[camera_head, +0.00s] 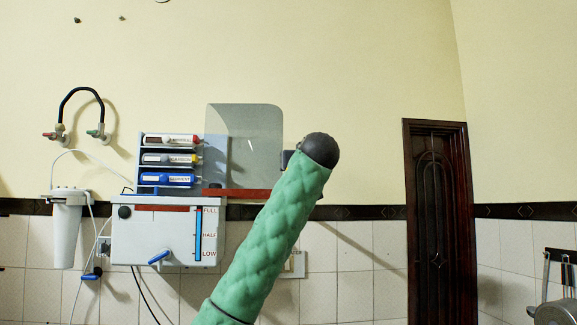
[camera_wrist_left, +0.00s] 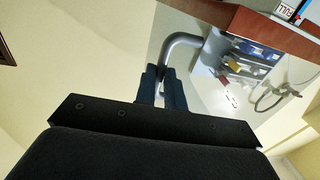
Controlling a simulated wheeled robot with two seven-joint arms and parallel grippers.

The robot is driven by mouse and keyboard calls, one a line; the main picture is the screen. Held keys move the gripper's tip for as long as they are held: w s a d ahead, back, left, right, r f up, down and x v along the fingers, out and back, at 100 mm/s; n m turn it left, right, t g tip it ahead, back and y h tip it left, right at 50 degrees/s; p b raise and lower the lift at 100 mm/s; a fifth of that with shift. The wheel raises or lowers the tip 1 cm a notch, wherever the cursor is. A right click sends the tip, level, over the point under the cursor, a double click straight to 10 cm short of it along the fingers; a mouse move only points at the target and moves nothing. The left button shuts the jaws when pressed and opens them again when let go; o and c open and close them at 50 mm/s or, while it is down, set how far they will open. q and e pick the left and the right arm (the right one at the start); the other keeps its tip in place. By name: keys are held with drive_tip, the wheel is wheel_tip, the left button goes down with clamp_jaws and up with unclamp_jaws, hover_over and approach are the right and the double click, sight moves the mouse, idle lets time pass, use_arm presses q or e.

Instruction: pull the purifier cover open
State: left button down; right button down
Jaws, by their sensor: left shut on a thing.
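The white water purifier (camera_head: 168,232) is mounted on the wall at the left in the head view. Its clear smoky cover (camera_head: 245,135) stands swung out to the right, and the cartridge bay is uncovered on the left. In the left wrist view, my left gripper (camera_wrist_left: 162,75) is shut on the curved grey cover handle (camera_wrist_left: 182,42). In the head view, my green arm hides the handle and most of this gripper. My right gripper is in neither view.
Several filter cartridges (camera_head: 170,159) lie in the bay. A white filter housing (camera_head: 68,228) and taps with a black hose (camera_head: 80,92) are to the left. A dark wooden door (camera_head: 437,215) is at the right. The wall between the cover and door is bare.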

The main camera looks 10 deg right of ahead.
use_arm(q)
drive_tip(key=shift+s+d, duration=0.15)
drive_tip(key=shift+d, duration=0.4)
drive_tip(key=c, duration=1.7)
unclamp_jaws()
drive_tip(key=shift+d, duration=0.2)
drive_tip(key=shift+o, duration=1)
drive_tip(key=shift+w+d+f, duration=0.2)
drive_tip(key=shift+w+d, duration=0.05)
drive_tip(key=shift+d, duration=0.3)
drive_tip(key=shift+o, duration=0.6)
drive_tip(key=shift+d, duration=0.2)
drive_tip(key=shift+a, duration=0.15)
drive_tip(key=shift+c, duration=0.6)
drive_tip(key=shift+a+f, duration=0.1)
drive_tip(key=shift+a, duration=0.1)
drive_tip(key=shift+a, duration=0.1)
